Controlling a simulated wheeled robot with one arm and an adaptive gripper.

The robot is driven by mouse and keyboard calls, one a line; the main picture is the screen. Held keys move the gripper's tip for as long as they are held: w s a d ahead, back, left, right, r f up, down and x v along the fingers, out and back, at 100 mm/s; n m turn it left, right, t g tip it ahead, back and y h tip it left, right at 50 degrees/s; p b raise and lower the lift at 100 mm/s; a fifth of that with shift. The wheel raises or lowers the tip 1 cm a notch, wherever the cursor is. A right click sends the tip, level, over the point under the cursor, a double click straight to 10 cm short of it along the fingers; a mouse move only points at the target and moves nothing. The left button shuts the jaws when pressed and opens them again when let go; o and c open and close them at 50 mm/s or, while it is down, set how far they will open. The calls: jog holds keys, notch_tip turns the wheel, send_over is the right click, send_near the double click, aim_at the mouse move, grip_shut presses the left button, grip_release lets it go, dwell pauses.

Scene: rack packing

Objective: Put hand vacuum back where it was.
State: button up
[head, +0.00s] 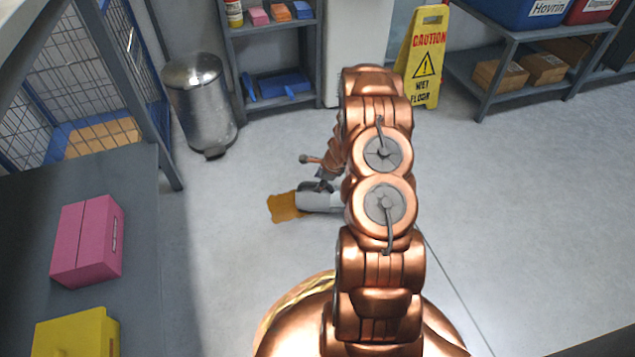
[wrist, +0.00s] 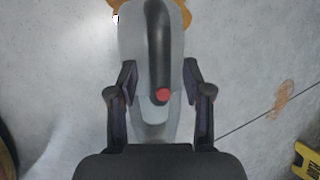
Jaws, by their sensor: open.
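In the wrist view the hand vacuum (wrist: 136,45) shows a grey body, a dark handle and a red button. My gripper (wrist: 160,75) is open, with one finger on each side of the vacuum's body and handle. A gap shows beside the handle; whether the fingers touch the body I cannot tell.
A grey shelf rack (head: 272,66) with blue and small coloured items stands at the back. A metal bin (head: 200,100) and a yellow wet floor sign (head: 424,60) stand nearby. A dark table with a pink box (head: 88,240) and a yellow box (head: 78,332) is at left. The right floor is clear.

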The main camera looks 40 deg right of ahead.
jog(key=p+v, duration=0.4)
jog(key=v, duration=0.6)
jog(key=w+a+r+n+y, duration=0.2)
jog(key=a+r+n, duration=0.4)
jog(key=a+r, duration=0.65)
jog(key=s+a+r+n+g+y, duration=0.1)
jog(key=s+a+r+n, duration=0.3)
jog(key=a, duration=0.3)
jog(key=s+a+r+n+g, duration=0.2)
jog(key=s+a+r+n, duration=0.1)
jog(key=a+r, duration=0.25)
jog(key=s+a+r+n+g+h, duration=0.1)
jog(key=s+a+r+n, duration=0.25)
jog(key=s, duration=0.25)
jog(key=s+a+r+n+g, duration=0.1)
jog(key=s+a+r+n, duration=0.1)
jog(key=s+a+n, duration=0.3)
jog(key=s+d+r+n+g+h, duration=0.1)
jog(key=s+r+n, duration=0.1)
jog(key=s, duration=0.6)
jog(key=s+d+r+n+g+h, duration=0.1)
jog(key=s+r+n+h, duration=0.1)
jog(key=s, duration=0.6)
jog(key=shift+s+r+n+g+h, duration=0.3)
jog(key=shift+s+r+n, duration=0.05)
